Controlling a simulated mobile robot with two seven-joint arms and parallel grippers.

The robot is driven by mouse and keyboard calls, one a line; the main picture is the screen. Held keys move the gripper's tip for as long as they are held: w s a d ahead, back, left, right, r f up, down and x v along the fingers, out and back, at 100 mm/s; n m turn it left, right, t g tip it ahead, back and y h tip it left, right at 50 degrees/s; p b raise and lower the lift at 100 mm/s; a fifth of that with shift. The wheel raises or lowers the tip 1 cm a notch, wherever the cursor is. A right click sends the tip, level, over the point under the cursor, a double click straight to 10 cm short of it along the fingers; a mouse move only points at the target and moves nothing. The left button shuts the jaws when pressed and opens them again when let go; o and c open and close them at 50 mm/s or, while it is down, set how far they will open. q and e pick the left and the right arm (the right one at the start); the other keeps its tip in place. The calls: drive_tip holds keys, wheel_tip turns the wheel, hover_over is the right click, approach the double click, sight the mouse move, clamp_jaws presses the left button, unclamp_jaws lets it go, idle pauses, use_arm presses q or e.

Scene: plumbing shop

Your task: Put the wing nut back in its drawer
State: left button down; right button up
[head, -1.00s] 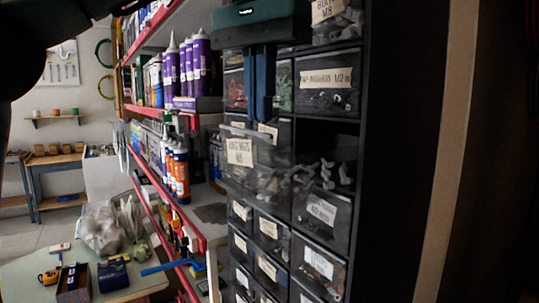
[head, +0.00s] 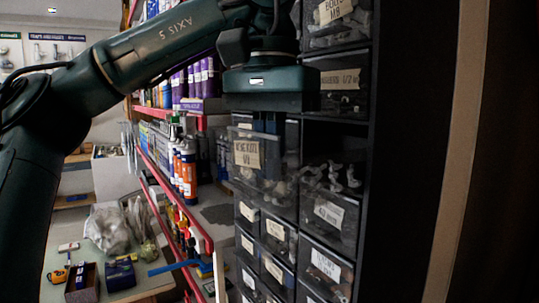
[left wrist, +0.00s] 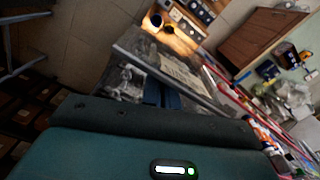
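A clear drawer (head: 272,185) is pulled out of the dark cabinet. Its front label (head: 247,153) seems to read wing nuts M8, and grey pieces show dimly through its wall. My left gripper (head: 268,124) points down over this drawer, its fingertips at or just inside the top of it. In the left wrist view the blue fingers (left wrist: 162,96) are close together beside the drawer, near its pale label (left wrist: 183,72). The wing nut cannot be made out between the fingers, and the tips are hidden. My right gripper is not in view.
The cabinet has several other labelled drawers, such as the one with grey pieces (head: 328,210) at right. A red-edged shelf (head: 180,212) with orange tubes (head: 187,172) stands at left. A table (head: 120,285) with boxes is at lower left.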

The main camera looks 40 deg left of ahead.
use_arm(q)
drive_tip(key=shift+f, duration=0.15)
drive_tip(key=c, duration=2)
unclamp_jaws()
drive_tip(key=shift+o, duration=0.2)
wheel_tip(320, 180, up, 8)
drive_tip(key=shift+f, duration=0.1)
